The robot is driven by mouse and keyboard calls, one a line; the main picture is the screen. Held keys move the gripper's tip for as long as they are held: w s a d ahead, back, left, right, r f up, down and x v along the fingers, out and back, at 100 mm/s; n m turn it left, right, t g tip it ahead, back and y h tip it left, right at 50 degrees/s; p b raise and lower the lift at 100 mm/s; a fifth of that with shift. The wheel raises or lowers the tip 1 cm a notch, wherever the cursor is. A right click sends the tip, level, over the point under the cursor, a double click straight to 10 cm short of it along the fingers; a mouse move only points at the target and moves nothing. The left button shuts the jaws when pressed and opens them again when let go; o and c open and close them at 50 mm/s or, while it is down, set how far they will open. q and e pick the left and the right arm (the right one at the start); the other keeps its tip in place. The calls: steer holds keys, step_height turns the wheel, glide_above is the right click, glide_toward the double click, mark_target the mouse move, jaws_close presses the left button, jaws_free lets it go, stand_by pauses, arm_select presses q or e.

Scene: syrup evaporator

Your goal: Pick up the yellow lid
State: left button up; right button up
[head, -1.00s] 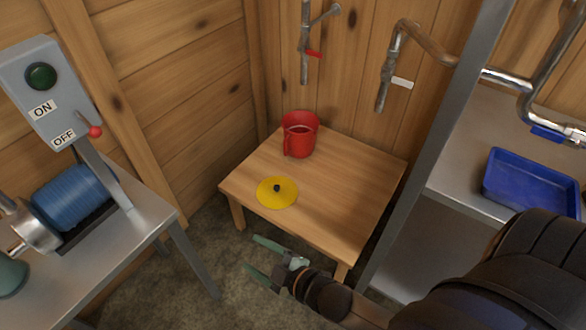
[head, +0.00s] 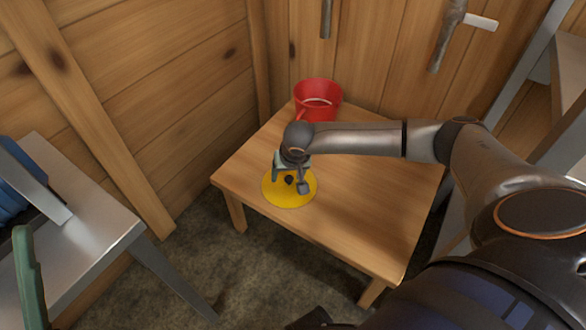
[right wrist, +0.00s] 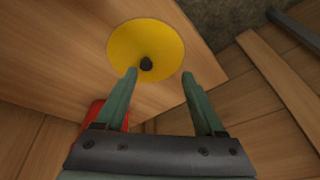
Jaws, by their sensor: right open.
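The yellow lid (head: 288,200), a flat disc with a dark knob (head: 289,180) at its centre, lies on the wooden table near its front left edge. My right gripper (head: 291,180) is open and empty, pointing down over the lid with its fingers around the knob in the head view. In the right wrist view, the lid (right wrist: 145,32) lies beyond the open fingertips (right wrist: 159,74); the knob (right wrist: 146,64) is closer to the left fingertip. A green finger, apparently of my left gripper (head: 28,285), shows at the left edge; its other finger is hidden.
A red pot (head: 317,95) stands at the back of the wooden table (head: 370,215), behind my right gripper. A metal bench (head: 85,225) is at the left. Pipes (head: 447,35) hang on the wooden wall. The table's right part is clear.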

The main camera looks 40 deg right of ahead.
steer(key=w+d+h, duration=0.1)
steer(key=w+d, duration=0.1)
steer(key=d, duration=0.1)
steer(key=b, duration=0.3)
glide_toward(289, 177)
step_height(289, 177, down, 3)
steer(key=shift+d+r+n, duration=0.1)
steer(key=shift+d+n, duration=0.1)
steer(key=shift+n, duration=0.1)
steer(key=shift+w+b+x, duration=0.15)
steer(key=shift+b+x, duration=0.65)
steer(key=shift+x, duration=0.65)
steer(key=shift+w+b+x, duration=0.2)
steer(key=shift+b+x, duration=0.6)
steer(key=shift+x, duration=0.65)
arm_select(q)
step_height(289, 177, down, 6)
steer(key=shift+w+d+f+n, duration=0.2)
steer(key=shift+d+n, duration=0.1)
steer(key=shift+d, duration=0.15)
arm_select(e)
steer(key=shift+r, duration=0.15)
jaws_close()
